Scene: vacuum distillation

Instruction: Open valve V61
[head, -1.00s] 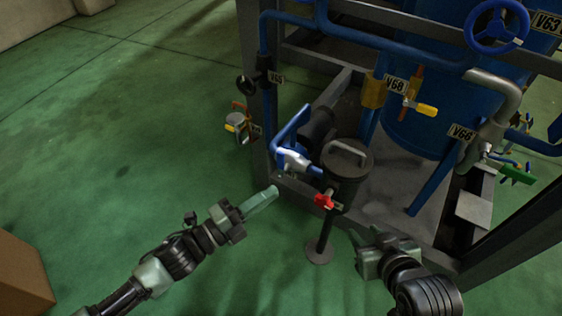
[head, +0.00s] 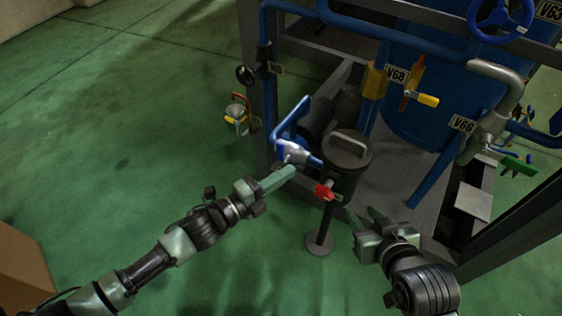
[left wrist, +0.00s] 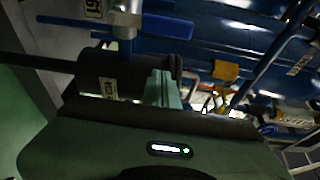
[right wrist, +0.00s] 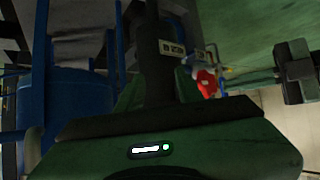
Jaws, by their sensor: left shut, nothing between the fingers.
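The valve with a blue lever handle (head: 288,122) and silvery body (head: 293,152) sits on the left of a dark canister (head: 347,165). In the left wrist view a partly cut-off label (left wrist: 93,9), seemingly ending in 61, is beside the silvery body (left wrist: 125,22) and blue lever (left wrist: 168,27). My left gripper (head: 291,170) is shut and empty, its tip just below the valve body; I cannot tell whether they touch. My right gripper (head: 366,220) is open and empty, right of and below the canister. Its fingers are apart in the right wrist view (right wrist: 158,88).
A red-handled valve (head: 324,191) is on the canister's front, which stands on a post with a round foot (head: 319,245). The steel frame holds a blue tank (head: 430,110), pipes and valves V68 (head: 427,99) and V66 (head: 480,147).

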